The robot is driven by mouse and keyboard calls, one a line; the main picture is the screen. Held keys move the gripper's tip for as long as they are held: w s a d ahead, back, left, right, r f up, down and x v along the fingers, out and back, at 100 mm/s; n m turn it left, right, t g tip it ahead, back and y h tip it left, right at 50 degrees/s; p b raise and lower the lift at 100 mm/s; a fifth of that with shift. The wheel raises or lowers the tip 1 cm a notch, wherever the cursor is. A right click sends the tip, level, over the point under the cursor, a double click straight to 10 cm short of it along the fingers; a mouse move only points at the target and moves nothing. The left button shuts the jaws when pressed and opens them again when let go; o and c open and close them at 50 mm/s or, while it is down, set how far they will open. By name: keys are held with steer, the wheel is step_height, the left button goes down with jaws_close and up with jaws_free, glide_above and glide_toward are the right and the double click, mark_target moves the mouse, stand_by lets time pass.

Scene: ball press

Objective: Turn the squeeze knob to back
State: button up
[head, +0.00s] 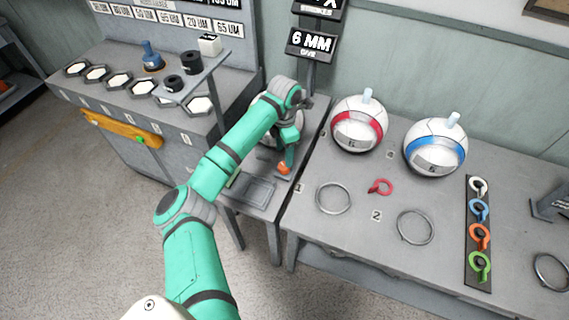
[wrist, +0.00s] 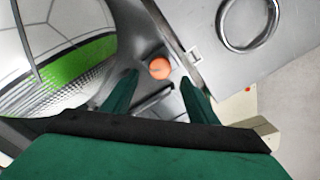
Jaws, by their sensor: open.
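An orange round knob (head: 284,168) shows on the small grey press table in the head view, just below my gripper (head: 289,156). I take it to be the squeeze knob. In the wrist view the orange knob (wrist: 159,69) lies between and just beyond the two green fingers of my gripper (wrist: 157,82). The fingers are apart and nothing is held between them. The knob's base is partly hidden, and I cannot tell which way it is turned. A white ball with a green band (wrist: 70,65) is close on the left in the wrist view.
The table on the right (head: 355,225) holds a red-banded ball (head: 357,138), a blue-banded ball (head: 434,158), metal rings (head: 333,212) and a red key-like piece (head: 380,187). A grey bench (head: 90,95) stands left. A sign post rises behind the press.

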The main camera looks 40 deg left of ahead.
mark_target(284, 168)
step_height(284, 168, down, 7)
steer(key=shift+f, duration=0.1)
stand_by(0.4)
steer(key=c, duration=1.1)
